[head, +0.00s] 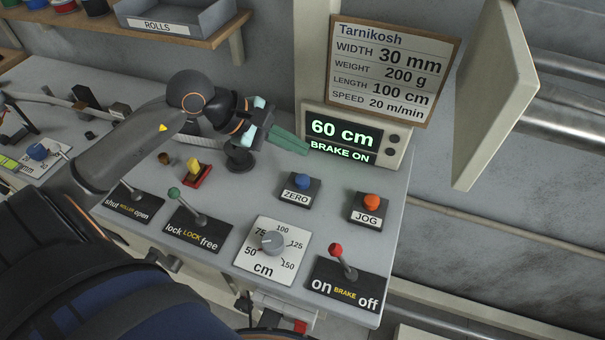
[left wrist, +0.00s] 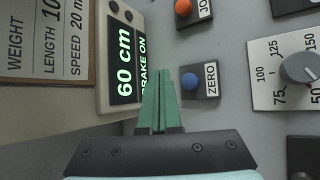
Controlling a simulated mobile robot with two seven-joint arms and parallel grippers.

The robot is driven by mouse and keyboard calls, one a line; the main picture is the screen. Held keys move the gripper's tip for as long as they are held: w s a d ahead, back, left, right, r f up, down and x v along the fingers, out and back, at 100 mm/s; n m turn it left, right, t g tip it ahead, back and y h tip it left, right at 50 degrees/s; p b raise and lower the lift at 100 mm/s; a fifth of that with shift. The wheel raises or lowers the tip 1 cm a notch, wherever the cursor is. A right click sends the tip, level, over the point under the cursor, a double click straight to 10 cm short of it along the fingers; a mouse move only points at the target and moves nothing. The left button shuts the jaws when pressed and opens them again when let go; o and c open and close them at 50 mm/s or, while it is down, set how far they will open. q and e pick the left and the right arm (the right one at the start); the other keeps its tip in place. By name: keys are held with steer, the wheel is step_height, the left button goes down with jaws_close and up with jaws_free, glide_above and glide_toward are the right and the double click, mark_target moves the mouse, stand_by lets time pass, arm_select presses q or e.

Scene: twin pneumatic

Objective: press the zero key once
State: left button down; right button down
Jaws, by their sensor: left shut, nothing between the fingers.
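The zero key is a blue round button (head: 302,181) on a dark base labelled ZERO, on the grey desk in front of the display. It also shows in the left wrist view (left wrist: 190,81), just right of my fingertips. My left gripper (head: 305,148) is shut and empty, its green fingers together. In the head view its tips are above and behind the blue button, close to the display's lower left corner. In the left wrist view the tips (left wrist: 160,75) appear apart from the button. The display (head: 342,134) reads 60 cm and BRAKE ON. My right gripper is not in view.
An orange JOG button (head: 371,202) stands right of the zero key. A cm dial (head: 272,242) and a red-knobbed brake lever (head: 337,251) are in front. A sign (head: 391,70) rises above the display.

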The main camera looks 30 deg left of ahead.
mark_target(296, 179)
arm_select(q)
step_height(296, 179, down, 5)
steer(key=b, duration=0.3)
steer(key=shift+f, duration=0.2)
steer(key=shift+f+b, duration=0.3)
steer(key=shift+b, duration=0.2)
stand_by(1.2)
steer(key=shift+f+b, duration=0.4)
steer(key=shift+b, duration=0.35)
steer(key=shift+f+b, duration=0.6)
steer(key=shift+b, duration=0.15)
stand_by(0.5)
steer(key=shift+r, duration=0.2)
steer(key=shift+r+p, duration=0.45)
steer(key=shift+r, duration=0.35)
